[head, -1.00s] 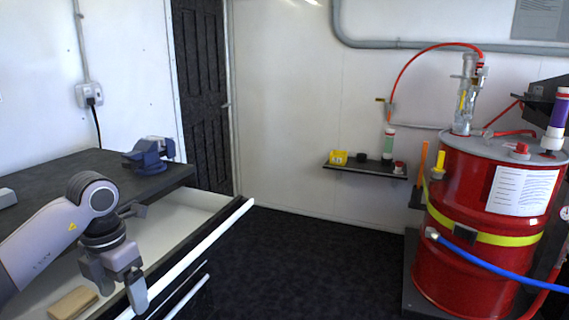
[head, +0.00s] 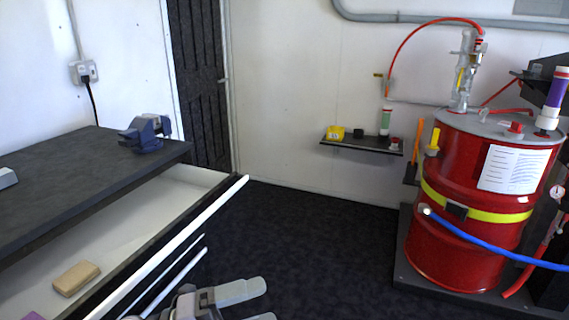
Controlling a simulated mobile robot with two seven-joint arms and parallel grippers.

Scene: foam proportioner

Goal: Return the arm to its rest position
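My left gripper (head: 258,303) shows at the bottom edge of the head view, over the dark floor in front of the open drawer. Its two grey fingers are spread apart with nothing visible between them. The lower finger is partly cut off by the frame edge. The rest of the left arm is mostly out of view. My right gripper is not in view.
The open drawer (head: 190,240) juts from the dark workbench (head: 60,180); a tan block (head: 76,278) lies inside. A blue vise (head: 146,133) stands on the bench. A red drum (head: 470,255) with a blue hose stands at right. The middle floor is clear.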

